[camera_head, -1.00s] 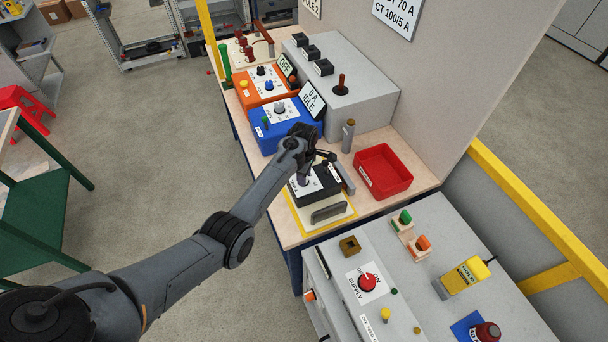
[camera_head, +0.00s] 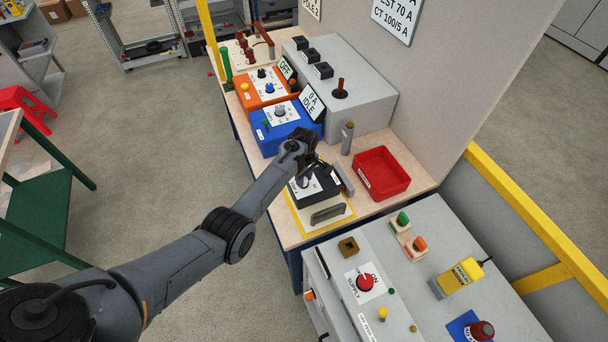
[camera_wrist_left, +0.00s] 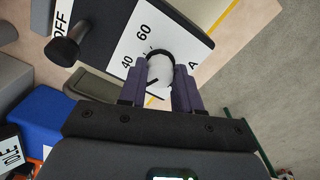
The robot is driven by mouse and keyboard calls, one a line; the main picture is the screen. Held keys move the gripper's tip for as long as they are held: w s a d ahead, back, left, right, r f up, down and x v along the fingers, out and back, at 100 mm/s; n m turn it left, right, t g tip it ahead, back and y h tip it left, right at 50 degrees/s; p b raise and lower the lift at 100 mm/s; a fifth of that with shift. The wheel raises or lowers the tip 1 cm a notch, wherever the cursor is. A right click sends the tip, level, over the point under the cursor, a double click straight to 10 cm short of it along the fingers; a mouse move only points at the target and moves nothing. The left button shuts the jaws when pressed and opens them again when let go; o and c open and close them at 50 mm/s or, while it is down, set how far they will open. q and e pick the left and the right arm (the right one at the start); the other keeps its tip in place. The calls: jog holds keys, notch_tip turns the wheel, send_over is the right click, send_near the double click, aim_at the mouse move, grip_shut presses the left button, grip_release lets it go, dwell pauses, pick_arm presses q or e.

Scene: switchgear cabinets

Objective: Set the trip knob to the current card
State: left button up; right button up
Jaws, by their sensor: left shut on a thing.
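My left gripper (camera_wrist_left: 161,84) is shut on the knob, with one finger on each side. Which mark the knob points to is not clear, as the fingers hide part of the dial. In the head view my left gripper (camera_head: 304,179) reaches down onto the black relay box (camera_head: 325,199). The current card (camera_head: 397,14) on the grey wall reads 70 A and CT 100/5 A, its top cut off. My right gripper is not in view.
A blue unit (camera_head: 284,130) reading 0 A IDLE and an orange unit (camera_head: 262,92) stand behind. A red tray (camera_head: 382,174) lies right of the box. A cabinet (camera_head: 420,300) with a red supply knob (camera_head: 364,282) is in front.

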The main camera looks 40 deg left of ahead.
pick_arm(q)
jog(key=m+p, duration=0.1)
jog(key=m, duration=0.1)
jog(key=shift+r+m, duration=0.15)
jog(key=shift+m, duration=0.25)
jog(key=m+p, duration=0.1)
jog(key=m, duration=0.2)
jog(key=shift+m, duration=0.3)
jog(key=m, duration=0.3)
jog(key=shift+m+p, duration=0.3)
jog(key=shift+p, duration=0.05)
jog(key=shift+a+m, duration=0.1)
jog(key=shift+m, duration=1.5)
jog(key=o, duration=1.1)
jog(key=shift+c, duration=0.2)
